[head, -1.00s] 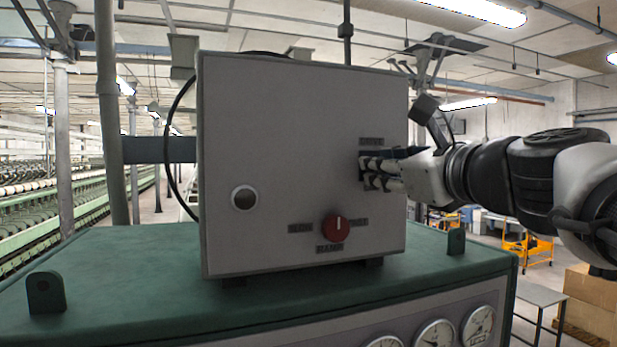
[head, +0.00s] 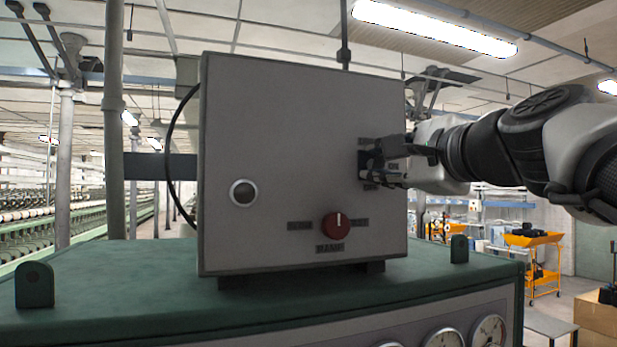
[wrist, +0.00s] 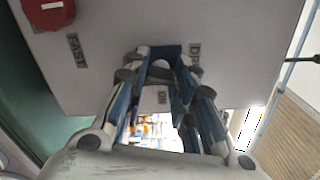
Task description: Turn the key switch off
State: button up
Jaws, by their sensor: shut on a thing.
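A grey control box (head: 290,120) stands upright on a green machine top. My gripper (head: 374,166) reaches in from the right to the upper right of its front face, where the key switch is. The fingers hide most of the switch in the head view. In the wrist view my gripper (wrist: 160,62) is shut on the key, and a pale round part (wrist: 160,64) shows between the fingertips. An ON label (head: 393,167) shows beside the fingers. A DRIVE label (wrist: 194,56) is next to the fingertips in the wrist view. The key's exact angle cannot be told.
A red knob (head: 337,225) sits on the lower right of the face, with a FAST label (wrist: 76,50) near it. A round button (head: 243,192) is at the lower left. The green machine top (head: 120,270) carries upright lugs. Gauges (head: 488,332) are below.

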jog(key=shift+n+b, duration=0.75)
jog(key=shift+n, duration=0.85)
jog(key=o, duration=1.1)
jog(key=shift+c, duration=0.2)
jog(key=shift+s, duration=0.15)
